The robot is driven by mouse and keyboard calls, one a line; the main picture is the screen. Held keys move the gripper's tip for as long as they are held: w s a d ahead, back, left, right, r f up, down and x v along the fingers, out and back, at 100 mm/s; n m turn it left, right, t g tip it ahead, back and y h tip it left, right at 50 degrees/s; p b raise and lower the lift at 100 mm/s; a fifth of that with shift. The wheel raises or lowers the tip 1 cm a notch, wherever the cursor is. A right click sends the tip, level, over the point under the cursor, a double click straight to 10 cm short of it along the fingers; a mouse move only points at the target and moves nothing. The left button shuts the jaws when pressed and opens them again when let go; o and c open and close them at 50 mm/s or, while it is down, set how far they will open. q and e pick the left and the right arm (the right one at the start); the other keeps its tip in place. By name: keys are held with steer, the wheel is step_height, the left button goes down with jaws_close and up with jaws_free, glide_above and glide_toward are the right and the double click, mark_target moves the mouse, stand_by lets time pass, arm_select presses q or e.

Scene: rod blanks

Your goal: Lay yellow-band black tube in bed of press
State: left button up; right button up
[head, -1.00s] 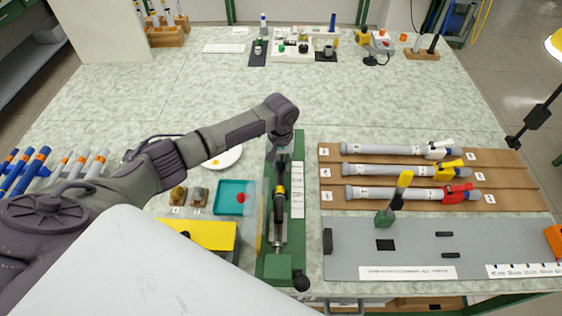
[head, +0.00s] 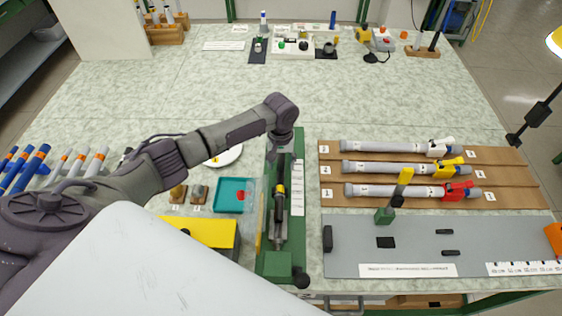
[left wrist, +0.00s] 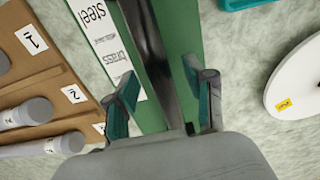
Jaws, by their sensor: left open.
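The green press (head: 272,262) stands upright in the picture, left of the table's middle. The black tube with a yellow band (head: 280,189) lies lengthwise along the press bed; I cannot tell if it is fully seated. My left gripper (head: 283,150) is over the far end of the press, largely hidden by its own wrist. In the left wrist view my left gripper (left wrist: 163,103) is open, its teal-padded fingers apart on either side of a dark lengthwise strip on the green press (left wrist: 186,25). I cannot tell whether that strip is tube or bed. My right gripper is not in view.
A white label strip (head: 297,187) lies along the press's right side. Brown boards (head: 500,155) with grey tubes and coloured clamps are at right, above a grey plate (head: 350,240). A teal tray (head: 222,207) and white plate (head: 232,157) are at left. The far table middle is clear.

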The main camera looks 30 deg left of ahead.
arm_select(q)
step_height(320, 180, up, 12)
stand_by(0.4)
steer(key=shift+f, duration=0.1)
stand_by(0.4)
